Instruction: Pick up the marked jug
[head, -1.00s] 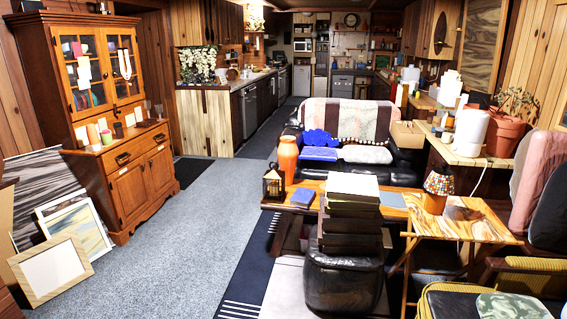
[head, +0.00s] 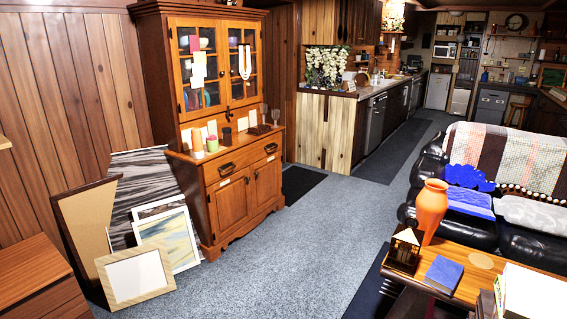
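No mark shows on any jug in the head view. A tall orange vase-like vessel (head: 431,211) stands upright on the wooden coffee table (head: 466,284) at the right. I cannot tell whether it is the marked jug. Small cups or candles (head: 197,143) stand on the ledge of the wooden cabinet, too small to tell apart. Neither of my grippers is in view.
A dark lantern (head: 404,250) and a blue book (head: 443,274) lie near the vessel. A black sofa (head: 431,170) stands behind the table. Picture frames (head: 135,275) lean beside the wooden cabinet (head: 231,204). The grey carpet (head: 290,250) between is clear.

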